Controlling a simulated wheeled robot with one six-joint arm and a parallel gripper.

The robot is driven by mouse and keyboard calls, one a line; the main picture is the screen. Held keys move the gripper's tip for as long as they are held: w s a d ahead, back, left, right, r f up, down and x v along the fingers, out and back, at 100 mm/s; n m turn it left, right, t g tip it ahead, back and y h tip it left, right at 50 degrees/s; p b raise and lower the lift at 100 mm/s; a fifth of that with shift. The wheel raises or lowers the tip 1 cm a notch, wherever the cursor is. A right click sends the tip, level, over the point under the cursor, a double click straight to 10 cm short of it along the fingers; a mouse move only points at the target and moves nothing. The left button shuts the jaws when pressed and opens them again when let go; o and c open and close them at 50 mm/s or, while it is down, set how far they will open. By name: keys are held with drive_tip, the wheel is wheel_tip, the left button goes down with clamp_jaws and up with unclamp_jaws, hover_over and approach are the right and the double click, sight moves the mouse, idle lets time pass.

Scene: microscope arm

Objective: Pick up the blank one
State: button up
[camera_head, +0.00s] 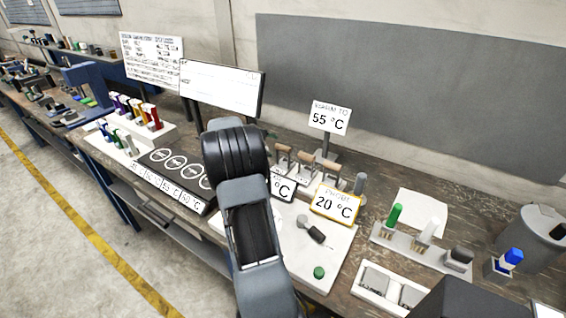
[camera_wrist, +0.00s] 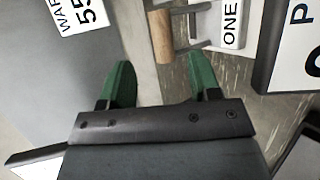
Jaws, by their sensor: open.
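Wooden-handled pieces (camera_head: 307,158) stand in a row on a pale rack behind my arm; their label faces are too small to read in the head view. In the wrist view, one wooden handle (camera_wrist: 160,38) lies just beyond my fingertips, apart from them. Next to it is a white label (camera_wrist: 231,25) reading "ONE", possibly cut off. I cannot tell which piece is blank. My gripper (camera_wrist: 162,85) is open, with two green fingers spread and nothing between them. In the head view my arm hides it.
A "WARM TO 55 °C" sign (camera_head: 330,118) stands behind the row. A "PROBE 20 °C" display (camera_head: 336,204) and another partly hidden °C display (camera_head: 282,187) stand in front. A vial rack (camera_head: 410,245) is to the right. A white board (camera_head: 328,262) holds a dark-handled tool (camera_head: 312,231).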

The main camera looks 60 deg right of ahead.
sight(281, 148)
drive_tip(key=shift+p+x, duration=0.9)
drive_tip(key=shift+x, duration=1.95)
drive_tip(key=shift+a+f, duration=0.1)
drive_tip(key=shift+a, duration=0.1)
clamp_jaws()
